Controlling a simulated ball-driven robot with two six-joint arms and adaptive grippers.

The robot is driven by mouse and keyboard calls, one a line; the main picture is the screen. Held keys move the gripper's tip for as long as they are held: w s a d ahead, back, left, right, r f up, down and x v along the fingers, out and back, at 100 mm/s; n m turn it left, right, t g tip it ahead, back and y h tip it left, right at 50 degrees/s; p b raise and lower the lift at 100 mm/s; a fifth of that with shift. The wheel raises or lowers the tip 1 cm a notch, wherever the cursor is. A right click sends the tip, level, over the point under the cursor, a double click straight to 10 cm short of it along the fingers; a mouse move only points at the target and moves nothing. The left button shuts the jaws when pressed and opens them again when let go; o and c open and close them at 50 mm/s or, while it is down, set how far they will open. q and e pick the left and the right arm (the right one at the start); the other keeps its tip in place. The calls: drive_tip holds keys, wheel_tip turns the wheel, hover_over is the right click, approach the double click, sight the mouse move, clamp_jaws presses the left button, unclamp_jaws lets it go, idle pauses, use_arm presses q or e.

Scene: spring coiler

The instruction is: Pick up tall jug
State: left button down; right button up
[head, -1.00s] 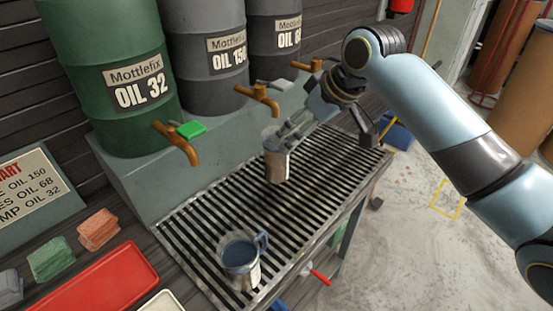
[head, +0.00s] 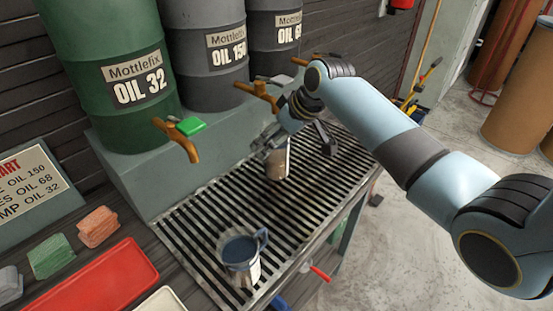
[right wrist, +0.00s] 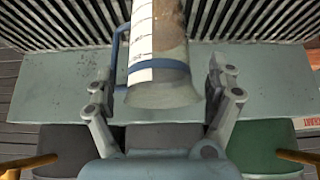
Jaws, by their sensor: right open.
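The tall jug (head: 278,162), a pale cylinder with a brownish side, stands upright on the slatted drip tray below the middle tap. My right gripper (head: 274,138) is over its upper part and hides its top in the head view. In the right wrist view the jug (right wrist: 157,50) shows a white scale strip, a blue band and a blue handle on its left. The right gripper's open fingers (right wrist: 162,85) stand on either side of it, with gaps visible. My left gripper is not in view.
A wider jug (head: 241,262) with dark contents stands at the tray's front. Taps (head: 262,92) jut out from oil drums (head: 125,75) behind the slatted tray (head: 205,215). A red tray (head: 100,278) and folded cloths (head: 97,227) lie at left.

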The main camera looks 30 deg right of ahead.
drive_tip(key=shift+r, duration=0.1)
drive_tip(key=c, duration=1.8)
drive_tip(key=shift+r, duration=0.15)
